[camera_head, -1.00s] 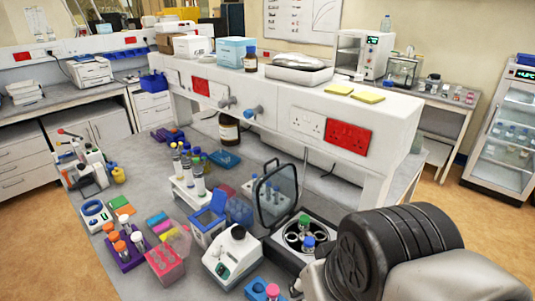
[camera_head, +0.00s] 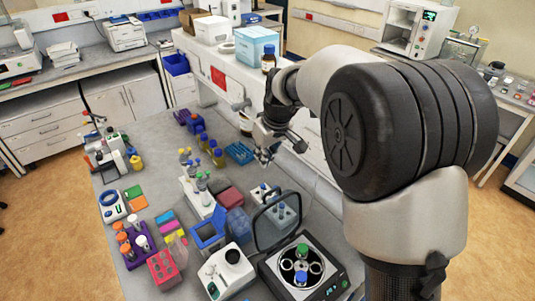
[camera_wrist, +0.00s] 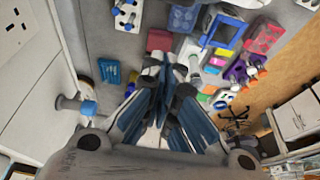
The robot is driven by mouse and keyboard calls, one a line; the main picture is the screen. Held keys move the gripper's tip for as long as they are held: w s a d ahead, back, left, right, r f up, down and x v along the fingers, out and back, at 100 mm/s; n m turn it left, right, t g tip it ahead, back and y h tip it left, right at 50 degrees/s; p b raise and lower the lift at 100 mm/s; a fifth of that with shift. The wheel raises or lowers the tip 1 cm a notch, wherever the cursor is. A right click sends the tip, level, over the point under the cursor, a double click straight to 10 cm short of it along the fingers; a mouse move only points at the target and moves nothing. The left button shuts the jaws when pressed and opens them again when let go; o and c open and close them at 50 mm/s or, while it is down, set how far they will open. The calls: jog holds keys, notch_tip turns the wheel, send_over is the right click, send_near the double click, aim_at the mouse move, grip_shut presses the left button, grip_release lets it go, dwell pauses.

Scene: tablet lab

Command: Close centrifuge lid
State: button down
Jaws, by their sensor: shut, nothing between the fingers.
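The centrifuge (camera_head: 268,277) sits at the front of the bench, with a green-capped and a blue-capped tube in its round rotor. Its see-through, dark-framed lid (camera_head: 254,229) stands open at the back edge of the rotor well. My gripper (camera_head: 264,158) is beyond and above the lid, apart from it, over the bench. In the wrist view my gripper (camera_wrist: 168,72) is shut with nothing held. I cannot make out the centrifuge in the wrist view.
A white tube rack (camera_head: 202,201), a blue open box (camera_head: 207,233) and a white instrument (camera_head: 229,270) stand left of the centrifuge. The raised white shelf (camera_head: 213,52) runs behind, with a brown bottle (camera_head: 268,60) on it. My arm hides much of the right side.

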notch_tip(320, 180, down, 9)
jog(key=shift+s+d, duration=0.2)
jog(key=shift+s, duration=0.25)
jog(key=shift+s+b, duration=0.1)
jog(key=shift+b, duration=0.2)
